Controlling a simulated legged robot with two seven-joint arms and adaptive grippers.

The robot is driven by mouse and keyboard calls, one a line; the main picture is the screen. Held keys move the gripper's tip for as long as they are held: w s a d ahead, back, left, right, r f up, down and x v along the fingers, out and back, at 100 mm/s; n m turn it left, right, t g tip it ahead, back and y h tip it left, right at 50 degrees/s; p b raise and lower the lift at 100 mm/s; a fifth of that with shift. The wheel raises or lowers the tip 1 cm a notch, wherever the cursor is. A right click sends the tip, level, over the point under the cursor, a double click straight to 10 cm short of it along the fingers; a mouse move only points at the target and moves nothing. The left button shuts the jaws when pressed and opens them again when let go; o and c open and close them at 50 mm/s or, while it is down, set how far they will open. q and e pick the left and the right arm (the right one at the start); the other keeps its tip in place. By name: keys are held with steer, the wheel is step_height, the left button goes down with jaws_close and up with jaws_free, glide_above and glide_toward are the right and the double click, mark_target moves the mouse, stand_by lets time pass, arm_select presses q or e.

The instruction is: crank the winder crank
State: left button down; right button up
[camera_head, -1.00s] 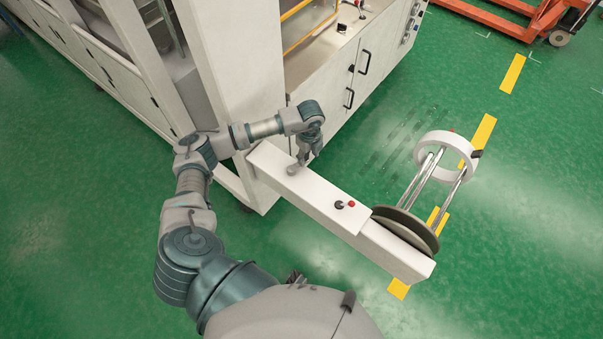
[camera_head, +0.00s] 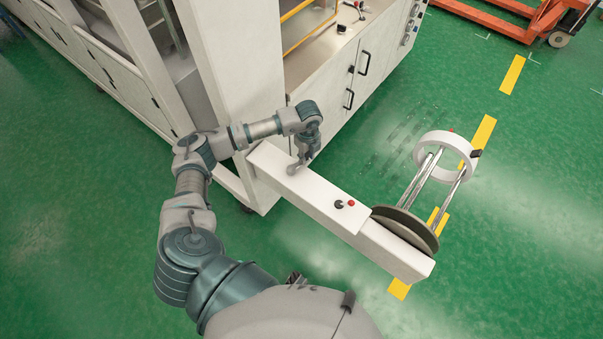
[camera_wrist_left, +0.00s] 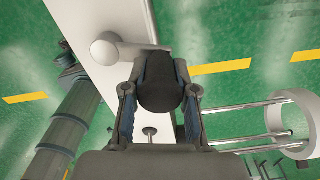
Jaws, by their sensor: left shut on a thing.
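The winder crank (camera_head: 292,169) sits on top of the long white winder beam (camera_head: 326,200) in the head view. In the left wrist view its pale round hub (camera_wrist_left: 105,48) and short arm show, with a dark grip (camera_wrist_left: 160,92) at the arm's end. My left gripper (camera_head: 303,160) comes down onto the crank from above. In the left wrist view its fingers (camera_wrist_left: 160,80) stand on both sides of the dark grip and are shut on it. The head view hides most of the grip behind the fingers. My right gripper is in neither view.
A round plate (camera_head: 405,229) with metal rods and a white ring (camera_head: 429,145) stands at the right. The white machine cabinet (camera_head: 240,100) is close behind my arm. Green floor (camera_head: 500,240) is open at right.

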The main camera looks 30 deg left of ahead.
arm_select(q)
steer(key=shift+a+f, duration=0.1)
steer(key=shift+a, duration=0.05)
steer(key=shift+a+f, duration=0.1)
steer(key=shift+a, duration=0.3)
steer(key=shift+s+d+p, duration=0.15)
steer(key=shift+d+p, duration=0.1)
steer(key=shift+d, duration=0.25)
steer(key=shift+s+d+p, duration=0.15)
steer(key=shift+d+p, duration=0.05)
steer(key=shift+d, duration=0.3)
steer(key=shift+s+d, duration=0.1)
steer(key=shift+d, duration=0.2)
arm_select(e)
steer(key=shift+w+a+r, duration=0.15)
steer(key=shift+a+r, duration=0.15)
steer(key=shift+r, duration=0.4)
